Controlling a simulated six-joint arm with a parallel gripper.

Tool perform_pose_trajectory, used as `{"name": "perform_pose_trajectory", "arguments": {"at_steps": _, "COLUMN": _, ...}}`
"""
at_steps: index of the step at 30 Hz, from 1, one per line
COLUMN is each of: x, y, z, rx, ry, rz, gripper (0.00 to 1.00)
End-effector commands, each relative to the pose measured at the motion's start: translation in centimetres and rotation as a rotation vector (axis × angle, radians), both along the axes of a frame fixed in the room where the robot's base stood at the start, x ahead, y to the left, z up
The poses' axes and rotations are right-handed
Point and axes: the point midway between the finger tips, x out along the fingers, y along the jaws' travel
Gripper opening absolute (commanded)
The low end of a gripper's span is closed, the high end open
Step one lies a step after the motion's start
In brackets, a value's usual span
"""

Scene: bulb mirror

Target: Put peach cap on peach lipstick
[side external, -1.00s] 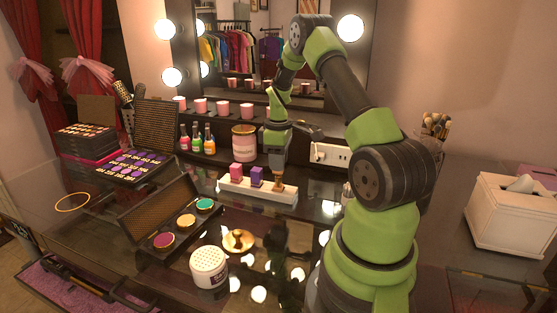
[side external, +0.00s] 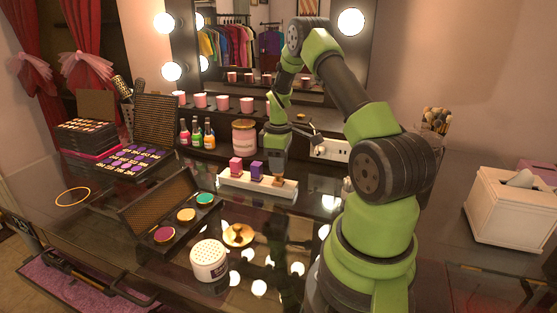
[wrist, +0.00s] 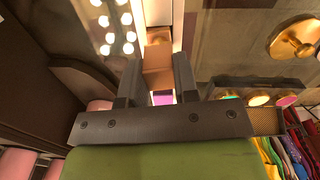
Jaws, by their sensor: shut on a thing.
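My gripper (side external: 278,167) is over the right end of a white holder (side external: 228,182). In the wrist view my gripper (wrist: 157,72) has its two fingers shut on the sides of the peach cap (wrist: 158,76). The peach lipstick cannot be told apart from the cap in the side view, where a small peach piece (side external: 278,181) shows below the fingers at the holder. I cannot tell how far the cap sits over the lipstick.
A pink block (side external: 236,167) and a purple block (side external: 257,170) stand in the holder to the left of my gripper. A white perforated jar (side external: 209,259), a gold lid (side external: 238,235) and an open palette (side external: 165,235) lie in front. A mirror stands behind.

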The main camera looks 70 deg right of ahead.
Motion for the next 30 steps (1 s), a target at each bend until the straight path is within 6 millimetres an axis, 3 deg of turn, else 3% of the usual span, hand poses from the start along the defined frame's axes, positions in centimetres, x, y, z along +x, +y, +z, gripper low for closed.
{"name": "perform_pose_trajectory", "arguments": {"at_steps": 20, "x": 0.0, "y": 0.0, "z": -1.7, "rx": 0.001, "ry": 0.000, "rz": -0.001, "gripper": 0.06}}
{"name": "perform_pose_trajectory", "arguments": {"at_steps": 21, "x": 0.0, "y": 0.0, "z": -1.7, "rx": 0.000, "ry": 0.000, "rz": -0.001, "gripper": 0.33}}
{"name": "perform_pose_trajectory", "arguments": {"at_steps": 24, "x": 0.0, "y": 0.0, "z": -1.7, "rx": 0.000, "ry": 0.000, "rz": -0.001, "gripper": 0.56}}
{"name": "perform_pose_trajectory", "arguments": {"at_steps": 30, "x": 0.0, "y": 0.0, "z": -1.7, "rx": 0.000, "ry": 0.000, "rz": -0.001, "gripper": 0.58}}
